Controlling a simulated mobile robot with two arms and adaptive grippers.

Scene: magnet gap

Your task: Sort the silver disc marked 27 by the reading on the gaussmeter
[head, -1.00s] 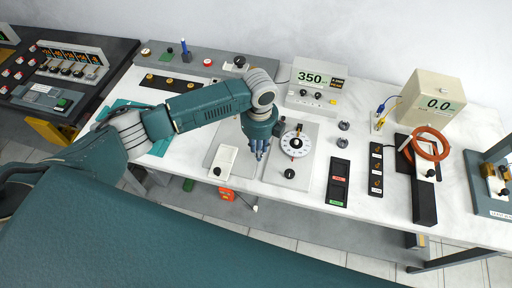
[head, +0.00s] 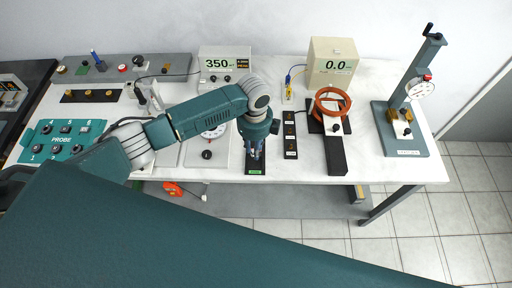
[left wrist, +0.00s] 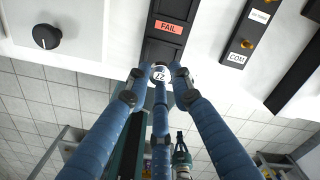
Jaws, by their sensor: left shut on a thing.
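My left gripper (head: 256,152) is shut on a silver disc. The left wrist view shows the disc (left wrist: 159,75) between the fingertips (left wrist: 159,80), its white label reading 27. It is over the near part of a black tray (head: 256,171), apparently above the surface. The tray's red FAIL label (left wrist: 168,27) is just beyond the disc; the near end is hidden by the fingers. A display box (head: 225,60) reads 350; I take it for the gaussmeter. A teal jaw-like part (left wrist: 182,152) low in the left wrist view may be my right gripper; its opening is unclear.
A dial plate (head: 208,145) is left of the tray. A black strip with brass contacts (head: 290,151) is close on its right, then an orange coil (head: 332,101) and a cream box (head: 331,64) reading 0.0. A gauge stand (head: 405,138) is at the right.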

